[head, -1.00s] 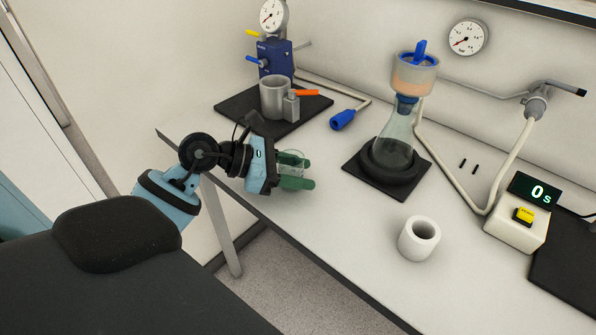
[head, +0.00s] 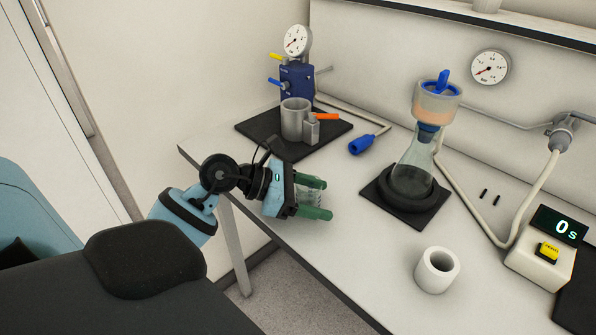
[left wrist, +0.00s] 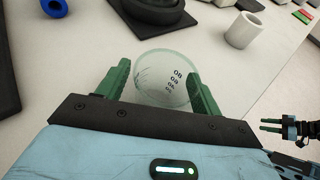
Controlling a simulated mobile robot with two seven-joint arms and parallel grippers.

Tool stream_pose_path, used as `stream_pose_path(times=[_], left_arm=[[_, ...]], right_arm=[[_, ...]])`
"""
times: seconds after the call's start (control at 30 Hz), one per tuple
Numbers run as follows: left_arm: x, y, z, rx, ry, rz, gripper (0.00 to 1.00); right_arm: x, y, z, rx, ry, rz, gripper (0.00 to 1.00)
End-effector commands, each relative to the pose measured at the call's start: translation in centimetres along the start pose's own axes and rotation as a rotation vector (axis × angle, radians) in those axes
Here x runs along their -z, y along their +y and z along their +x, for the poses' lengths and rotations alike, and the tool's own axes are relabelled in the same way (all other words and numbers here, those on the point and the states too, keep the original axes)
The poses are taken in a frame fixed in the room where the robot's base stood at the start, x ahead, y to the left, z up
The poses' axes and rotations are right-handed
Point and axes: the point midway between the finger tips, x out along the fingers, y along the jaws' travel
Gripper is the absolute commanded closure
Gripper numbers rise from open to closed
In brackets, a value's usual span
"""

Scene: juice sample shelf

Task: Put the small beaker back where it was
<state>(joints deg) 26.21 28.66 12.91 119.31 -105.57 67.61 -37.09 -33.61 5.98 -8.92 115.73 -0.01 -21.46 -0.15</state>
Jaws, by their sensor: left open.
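The small clear beaker (left wrist: 163,78) with dark printed marks is between the green fingers of my left gripper (left wrist: 160,90) in the left wrist view. The fingers are open on either side of it. In the head view the beaker (head: 308,194) shows partly between the open fingers of my left gripper (head: 316,198), near the front left edge of the bench. It seems to stand on the bench top; its base is hard to see. My right gripper (left wrist: 271,126) shows small at the right of the left wrist view, its fingers apart and empty.
On the bench (head: 345,240) are a flask (head: 413,165) with a filter on a black mat, a white ring (head: 437,270) and a timer (head: 543,258). A metal cup (head: 295,120) stands on a black mat behind my left gripper. A blue-ended hose (head: 361,145) lies nearby.

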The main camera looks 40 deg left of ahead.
Motion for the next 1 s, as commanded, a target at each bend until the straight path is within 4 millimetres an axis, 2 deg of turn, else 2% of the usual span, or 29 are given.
stream_pose_path(times=[0.17, 0.4, 0.6, 0.8, 1.0], left_arm=[[0.1, 0.1, -2.3, -0.003, 0.003, 0.002, 0.34], [0.2, 0.0, -7.1, -0.002, 0.004, -0.001, 0.34], [0.0, 0.1, -10.2, -0.002, 0.002, -0.001, 0.34], [-0.1, 0.0, -11.7, -0.001, 0.000, 0.000, 0.34], [-0.2, 0.0, -12.1, 0.000, -0.002, 0.001, 0.34]], right_arm=[[-0.3, 0.0, 0.1, 0.000, -0.002, 0.001, 0.64], [-1.0, 0.0, 0.5, 0.002, -0.014, 0.002, 0.64], [-1.2, 0.0, 0.7, 0.002, -0.016, 0.003, 0.64], [-0.9, 0.0, 0.8, 0.002, -0.010, 0.002, 0.64], [-0.9, 0.1, 0.8, 0.002, -0.010, 0.001, 0.64]])
